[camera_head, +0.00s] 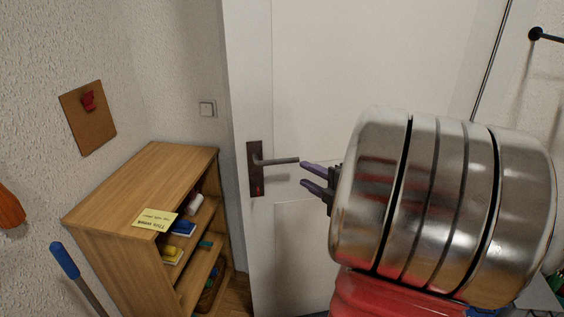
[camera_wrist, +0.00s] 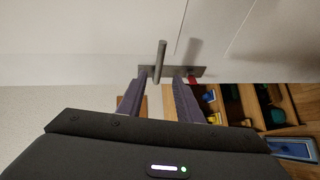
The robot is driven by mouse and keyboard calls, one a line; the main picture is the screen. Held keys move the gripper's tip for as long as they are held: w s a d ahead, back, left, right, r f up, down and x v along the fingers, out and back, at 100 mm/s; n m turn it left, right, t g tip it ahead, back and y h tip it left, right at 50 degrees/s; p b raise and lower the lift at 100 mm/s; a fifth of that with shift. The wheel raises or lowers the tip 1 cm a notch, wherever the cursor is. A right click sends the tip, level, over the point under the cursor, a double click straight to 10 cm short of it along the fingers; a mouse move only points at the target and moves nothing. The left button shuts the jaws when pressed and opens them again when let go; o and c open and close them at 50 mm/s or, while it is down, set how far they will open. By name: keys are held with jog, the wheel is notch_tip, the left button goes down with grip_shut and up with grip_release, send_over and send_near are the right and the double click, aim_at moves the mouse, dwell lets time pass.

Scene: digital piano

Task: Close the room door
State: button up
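The white room door (camera_head: 360,60) fills the middle of the head view. I cannot tell whether it is ajar. Its metal lever handle (camera_head: 278,161) points right from a dark upright plate (camera_head: 255,180) near the door's left edge. My gripper (camera_head: 303,173) is open and empty, its purple fingers pointing left toward the lever's free end, very close to it. In the wrist view the lever (camera_wrist: 160,60) appears between the two spread fingers of my gripper (camera_wrist: 160,80). I cannot tell whether a finger touches it.
A blue-tipped stick (camera_head: 64,260) is at lower left. My arm hides the door's lower right.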

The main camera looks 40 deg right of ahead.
aim_at(284, 163)
jog(key=x, duration=1.3)
jog(key=shift+w, duration=0.25)
jog(key=shift+c, duration=0.3)
jog(key=shift+f, duration=0.1)
grip_shut()
